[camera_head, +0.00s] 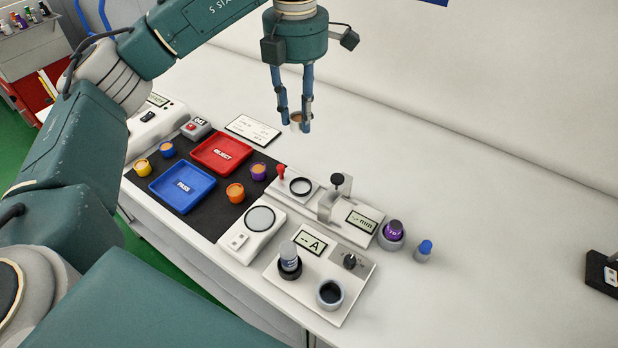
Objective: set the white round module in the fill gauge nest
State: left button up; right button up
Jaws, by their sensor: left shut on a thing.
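My left gripper (294,108) hangs above the white bench, pointing down. It is shut on the white round module (297,122), a small white cup with a brownish-orange top, partly hidden by the fingers. The fill gauge (362,221) stands below and to the right of the gripper, with a small display, a black-knobbed post and a red lever. Its nest, a dark-rimmed ring (300,187), looks empty. The module is in the air, apart from the gauge. My right gripper is not in view.
A red REJECT tray (221,138) and blue PASS tray (158,185) lie on a black mat, with several coloured round modules around them. The bench's right side is mostly clear.

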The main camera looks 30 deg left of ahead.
pick_arm(q)
notch_tip(320, 180, down, 18)
jog(key=p, duration=0.3)
jog(key=shift+a+f, duration=0.1)
jog(key=shift+f, duration=0.05)
jog(key=shift+s, duration=0.1)
jog(key=shift+f, duration=0.1)
jog(key=o, duration=1.1)
jog(key=shift+o, duration=0.2)
